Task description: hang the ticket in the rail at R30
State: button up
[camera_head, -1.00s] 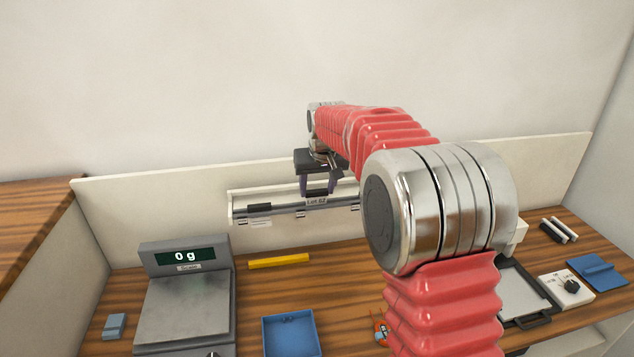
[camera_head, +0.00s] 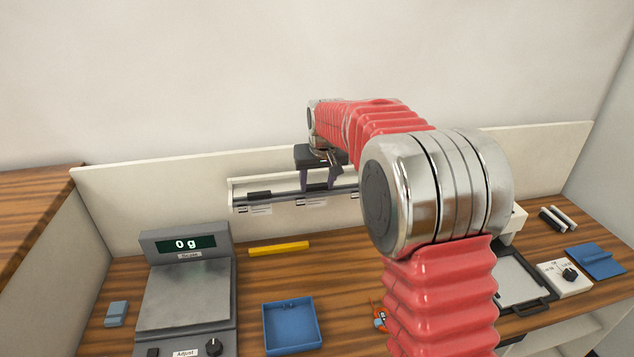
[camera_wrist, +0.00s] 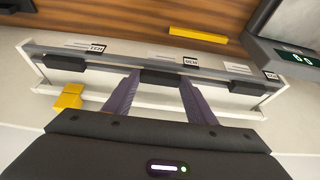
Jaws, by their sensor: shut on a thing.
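The rail (camera_wrist: 225,73) runs along the back panel and bears dark blocks with white papers and small labels. In the wrist view, the upside-down middle label (camera_wrist: 191,62) appears to read R30, and the left one (camera_wrist: 97,48) R31. My gripper (camera_head: 318,190) is at the rail's middle, its purple fingers (camera_wrist: 160,78) on either side of the middle dark block (camera_wrist: 162,77). It is shut on the ticket, which I cannot clearly tell apart from the rail parts. A white paper (camera_wrist: 164,54) shows just beyond the block, near the R30 label.
A scale (camera_head: 187,290) reading 0 g stands left, with a blue tray (camera_head: 291,325) and yellow bar (camera_head: 279,249) in front of the rail. My red arm hides the rail's right part. A yellow piece (camera_wrist: 68,97) sits near the rail's left end in the wrist view.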

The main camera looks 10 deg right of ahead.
jog(key=shift+f, duration=0.2)
jog(key=o, duration=1.1)
jog(key=shift+r, duration=0.1)
notch_tip(320, 180, up, 8)
dwell(0.5)
jog(key=s+f, duration=0.1)
jog(key=s, duration=2)
jog(key=s+f, duration=0.2)
jog(key=s, duration=1.9)
jog(key=shift+f+t, duration=0.3)
jog(key=shift+t, duration=0.1)
